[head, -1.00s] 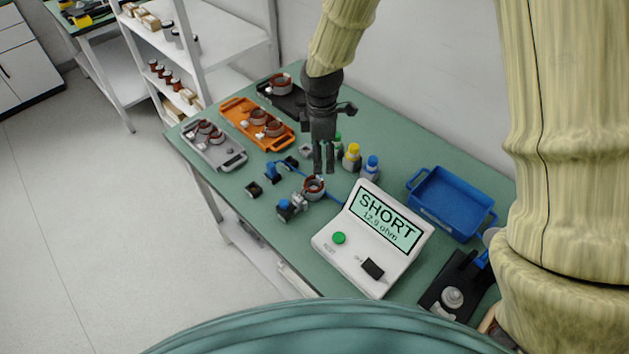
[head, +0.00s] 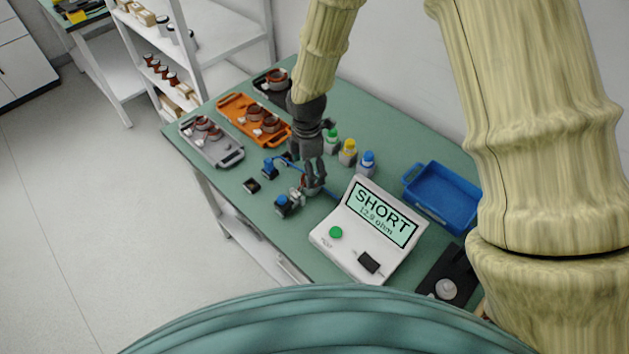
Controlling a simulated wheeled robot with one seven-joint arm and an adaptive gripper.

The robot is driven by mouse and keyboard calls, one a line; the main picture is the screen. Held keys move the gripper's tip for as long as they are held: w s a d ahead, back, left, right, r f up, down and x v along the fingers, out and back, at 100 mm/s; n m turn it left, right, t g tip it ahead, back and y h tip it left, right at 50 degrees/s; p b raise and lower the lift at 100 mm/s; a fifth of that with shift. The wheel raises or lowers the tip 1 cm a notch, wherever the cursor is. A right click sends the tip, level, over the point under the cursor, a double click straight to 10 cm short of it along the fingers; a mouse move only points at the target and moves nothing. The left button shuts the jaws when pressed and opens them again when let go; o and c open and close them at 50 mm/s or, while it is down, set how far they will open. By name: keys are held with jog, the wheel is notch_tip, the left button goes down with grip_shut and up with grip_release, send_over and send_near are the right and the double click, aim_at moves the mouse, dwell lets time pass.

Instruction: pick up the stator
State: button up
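The stator (head: 309,190), a small copper-and-grey ring, is at the test spot on the green bench, just left of the white tester. It is mostly hidden by my gripper in the head view. My gripper (head: 314,182) points down, with its fingers at the stator. I cannot tell whether the fingers touch it or have closed on it. The tester (head: 369,232) reads "SHORT" and "12.9 ohm" and has a green button.
Grey (head: 232,158), orange (head: 227,106) and black (head: 263,87) trays hold other stators at the back left. Bottles with green, yellow and blue (head: 367,161) caps stand close right of my gripper. A blue bin (head: 440,205) is at right. Blue-topped clamps (head: 283,203) stand near the stator.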

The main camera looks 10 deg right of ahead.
jog(key=shift+s+d+f+p, duration=0.15)
jog(key=shift+f+p, duration=0.35)
jog(key=shift+f, duration=0.25)
jog(key=shift+s+a+f+p, duration=0.1)
jog(key=shift+s+f+p, duration=0.05)
jog(key=shift+f+p, duration=0.45)
jog(key=shift+f, duration=1.3)
jog(key=c, duration=1.4)
